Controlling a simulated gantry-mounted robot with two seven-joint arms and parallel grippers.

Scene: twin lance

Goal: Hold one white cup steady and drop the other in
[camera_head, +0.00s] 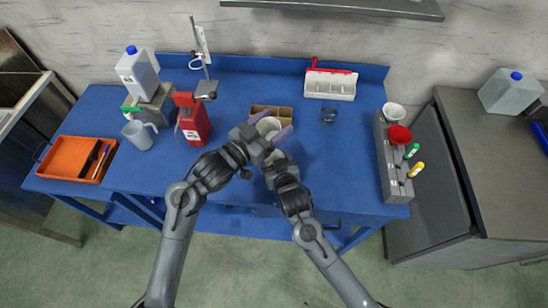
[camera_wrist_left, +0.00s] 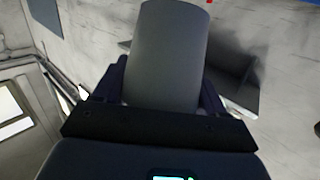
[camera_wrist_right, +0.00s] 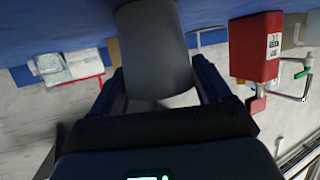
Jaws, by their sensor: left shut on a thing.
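One white cup (camera_head: 267,125) is in my left gripper (camera_head: 273,138), above the front of the brown divided box. It shows grey in shadow in the left wrist view (camera_wrist_left: 165,50), with a finger on each side. The other white cup (camera_head: 278,156) is in my right gripper (camera_head: 279,162), just below the first in the head view. In the right wrist view this cup (camera_wrist_right: 153,45) also sits between both fingers. The two cups are close together. The arms partly hide them, and I cannot tell whether they touch.
The brown divided box (camera_head: 257,108) stands behind the grippers. A red canister (camera_head: 194,125) and grey jug (camera_head: 139,134) are to the left, beyond them an orange tray (camera_head: 70,158). A white rack (camera_head: 330,86) and dark jar (camera_head: 328,116) stand right. The blue table's right middle is clear.

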